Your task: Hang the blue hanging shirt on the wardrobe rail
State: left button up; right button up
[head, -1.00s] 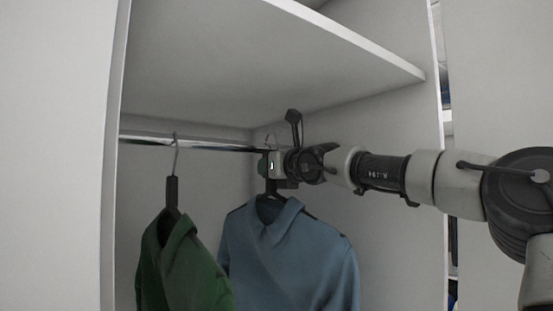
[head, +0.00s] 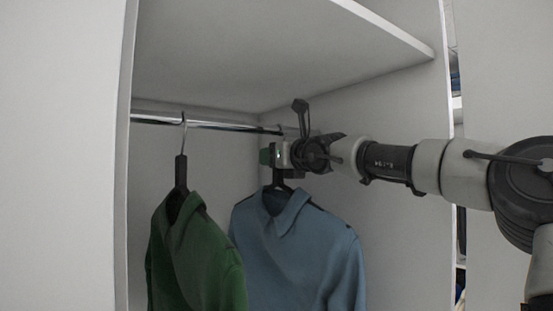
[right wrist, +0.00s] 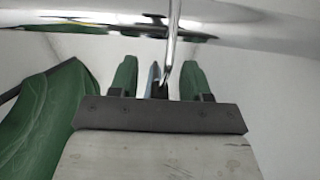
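The blue shirt (head: 298,245) hangs upright on a dark hanger (head: 279,178) inside the wardrobe, right of the green shirt. Its hook (head: 281,129) is at the rail (head: 215,125); in the right wrist view the metal hook (right wrist: 171,45) crosses the rail (right wrist: 100,27). Exact seating of the hook is hard to see. My right gripper (head: 272,156) is just below the rail at the hanger's neck. In the right wrist view its green fingers (right wrist: 159,78) stand apart on both sides of the neck, with gaps showing. My left gripper is not in view.
A green shirt (head: 195,255) hangs on the rail to the left, close to the blue one. A white shelf (head: 260,55) is above the rail. The wardrobe's left panel edge (head: 125,170) and right side wall (head: 400,240) bound the space. The rail between the hooks is free.

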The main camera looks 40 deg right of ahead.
jog(key=shift+f, duration=0.1)
jog(key=shift+s+f+b, duration=0.15)
jog(key=shift+s+b, duration=0.3)
jog(key=shift+b, duration=0.15)
jog(key=s+b, duration=0.1)
jog(key=s, duration=0.2)
jog(key=s+b, duration=0.2)
jog(key=s, duration=0.1)
jog(key=s+a+b, duration=0.1)
jog(key=s+b, duration=0.1)
jog(key=s, duration=0.1)
jog(key=shift+s+a+r+b, duration=0.1)
jog(key=shift+s+r+b, duration=0.1)
jog(key=shift+s+b, duration=0.2)
